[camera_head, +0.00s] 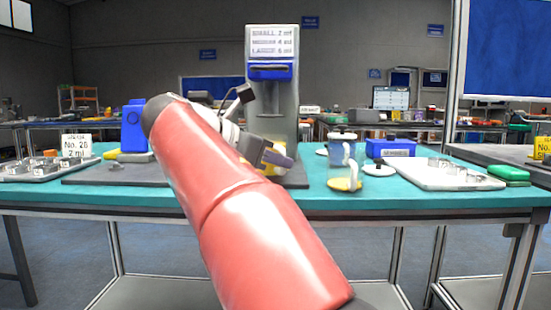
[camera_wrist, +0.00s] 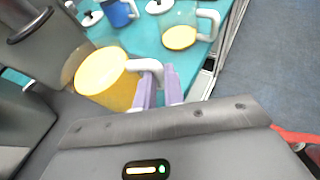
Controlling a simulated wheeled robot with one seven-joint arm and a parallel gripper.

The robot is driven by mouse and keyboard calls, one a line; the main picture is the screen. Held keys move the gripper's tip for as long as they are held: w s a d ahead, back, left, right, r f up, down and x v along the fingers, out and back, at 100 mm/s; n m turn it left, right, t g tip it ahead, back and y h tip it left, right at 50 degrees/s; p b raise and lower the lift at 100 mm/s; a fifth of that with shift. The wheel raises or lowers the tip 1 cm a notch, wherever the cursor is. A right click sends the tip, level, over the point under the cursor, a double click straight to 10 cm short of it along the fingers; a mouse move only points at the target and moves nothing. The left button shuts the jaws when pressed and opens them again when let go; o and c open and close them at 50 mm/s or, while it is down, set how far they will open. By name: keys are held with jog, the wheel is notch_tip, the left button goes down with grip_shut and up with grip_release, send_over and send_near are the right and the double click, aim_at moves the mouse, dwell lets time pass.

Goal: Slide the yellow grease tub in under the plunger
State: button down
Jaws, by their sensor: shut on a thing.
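The yellow grease tub (camera_wrist: 103,76) is a clear mug with yellow contents and a white handle. In the wrist view my gripper (camera_wrist: 159,86) is shut on that handle with its purple fingers. The plunger (camera_wrist: 30,22), a dark cylinder, is at the upper left, with the tub close beside it; the exact gap is hard to tell. In the head view the grey dispensing machine (camera_head: 285,110) with a blue front stands at the back edge of the table. My gripper (camera_head: 277,157) is in front of its base, and a little yellow of the tub (camera_head: 272,170) shows there, mostly hidden.
A second mug with yellow contents (camera_head: 345,183) and a blue mug (camera_head: 341,150) stand right of the machine. Trays with metal parts lie at the left (camera_head: 40,172) and right (camera_head: 430,176). A blue box (camera_head: 390,148) stands behind the mugs.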

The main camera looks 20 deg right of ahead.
jog(key=w, duration=0.2)
jog(key=w+d+p, duration=0.2)
jog(key=w, duration=0.1)
jog(key=shift+w+r, duration=0.1)
jog(key=shift+w, duration=0.25)
jog(key=shift+w+d+f+p, duration=0.15)
jog(key=shift+w+p, duration=0.35)
jog(key=shift+p, duration=0.15)
jog(key=shift+w+d+f+p, duration=0.1)
jog(key=shift+w+d+p, duration=0.05)
jog(key=shift+w+p, duration=0.4)
jog(key=shift+w+d+f+p, duration=0.15)
jog(key=shift+w+f+p, duration=0.2)
jog(key=shift+w, duration=0.1)
jog(key=shift+r+p, duration=0.1)
jog(key=shift+p, duration=0.3)
jog(key=shift+w+p, duration=0.1)
jog(key=shift+p, duration=0.65)
dwell(0.4)
jog(key=c, duration=1.4)
grip_release()
jog(key=shift+f, duration=0.2)
